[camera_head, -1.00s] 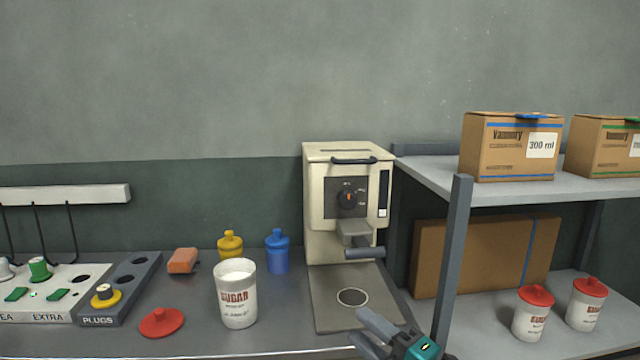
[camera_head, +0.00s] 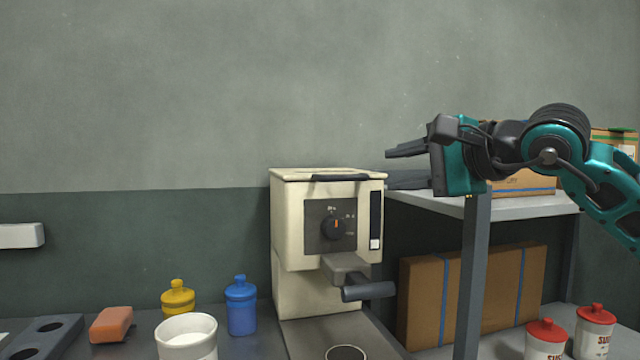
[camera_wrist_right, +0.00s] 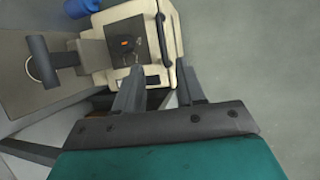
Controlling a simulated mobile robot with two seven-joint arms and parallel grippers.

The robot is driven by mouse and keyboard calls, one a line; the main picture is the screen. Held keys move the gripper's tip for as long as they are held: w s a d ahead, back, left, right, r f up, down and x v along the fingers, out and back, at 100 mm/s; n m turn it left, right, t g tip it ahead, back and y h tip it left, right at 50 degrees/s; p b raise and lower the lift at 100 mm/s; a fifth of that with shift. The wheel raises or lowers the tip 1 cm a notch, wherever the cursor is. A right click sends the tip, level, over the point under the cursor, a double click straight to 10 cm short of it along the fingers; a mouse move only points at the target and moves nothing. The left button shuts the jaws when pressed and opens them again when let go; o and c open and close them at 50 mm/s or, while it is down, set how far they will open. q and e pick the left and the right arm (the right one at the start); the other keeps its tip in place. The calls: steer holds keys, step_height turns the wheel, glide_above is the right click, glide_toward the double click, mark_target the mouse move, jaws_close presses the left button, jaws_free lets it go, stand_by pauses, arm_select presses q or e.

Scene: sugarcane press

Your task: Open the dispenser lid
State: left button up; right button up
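The cream dispenser (camera_head: 295,225) stands on the counter with a dial on its front. Its lid (camera_head: 292,174) is shut on top, with a dark handle (camera_head: 340,178) along the front edge. My right gripper (camera_head: 390,153) is raised beside the dispenser, slightly above lid height and to its right, apart from it. In the right wrist view, its two fingers (camera_wrist_right: 160,80) are spread with nothing between them, pointing toward the dispenser (camera_wrist_right: 120,25) and the lid handle (camera_wrist_right: 162,40). My left gripper is not in view.
A shelf (camera_head: 420,200) with boxes stands right of the dispenser, behind my right arm. A blue bottle (camera_head: 241,308), a yellow bottle (camera_head: 178,300) and an open white cup (camera_head: 187,335) stand to its left. The space above the lid is clear.

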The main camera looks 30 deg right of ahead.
mark_target(347, 178)
steer(key=p+x, duration=0.4)
steer(key=x, duration=0.7)
steer(key=shift+w+d+r+p, duration=0.1)
steer(key=shift+w+p, duration=0.2)
steer(key=shift+w, duration=0.7)
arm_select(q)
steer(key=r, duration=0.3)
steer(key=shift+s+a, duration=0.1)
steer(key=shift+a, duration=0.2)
arm_select(e)
steer(key=shift+w, duration=0.1)
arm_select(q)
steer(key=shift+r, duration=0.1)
arm_select(e)
steer(key=shift+c, duration=0.3)
steer(key=c, duration=0.6)
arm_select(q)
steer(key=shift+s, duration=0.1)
arm_select(e)
jaws_close()
